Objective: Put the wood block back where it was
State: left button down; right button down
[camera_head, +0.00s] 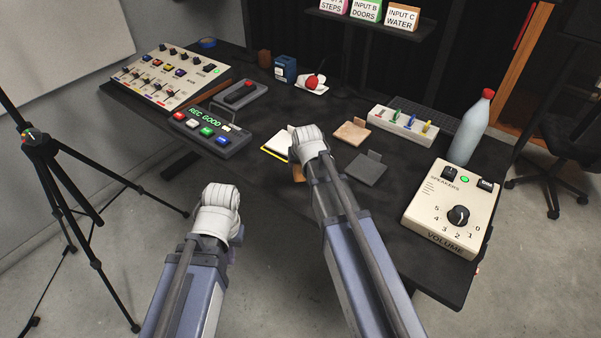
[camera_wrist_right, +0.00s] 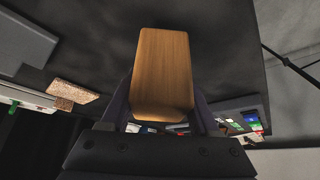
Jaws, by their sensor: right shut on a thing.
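The wood block (camera_wrist_right: 162,65) is a smooth brown block with rounded corners, filling the middle of the right wrist view. My right gripper (camera_wrist_right: 163,108) is shut on it, one dark finger at each side. My left gripper (camera_head: 220,198) is low in front of the table, away from the block. Its fingers are hidden behind the white wrist.
The dark table (camera_head: 270,185) holds a button panel (camera_head: 209,133), a mixer (camera_head: 170,77), a yellow-edged pad (camera_head: 275,147), a cork-like tile (camera_head: 351,132), a grey tile (camera_head: 366,169), a switch strip (camera_head: 403,124), a bottle (camera_head: 471,128) and a volume box (camera_head: 446,208). A tripod (camera_head: 85,205) stands left.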

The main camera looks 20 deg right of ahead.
aim_at(300, 170)
jog(key=shift+f+b, duration=0.95)
jog(key=shift+f, duration=0.4)
jog(key=shift+f, duration=0.2)
jog(key=shift+c, duration=0.6)
grip_release()
jog(key=shift+r, duration=0.15)
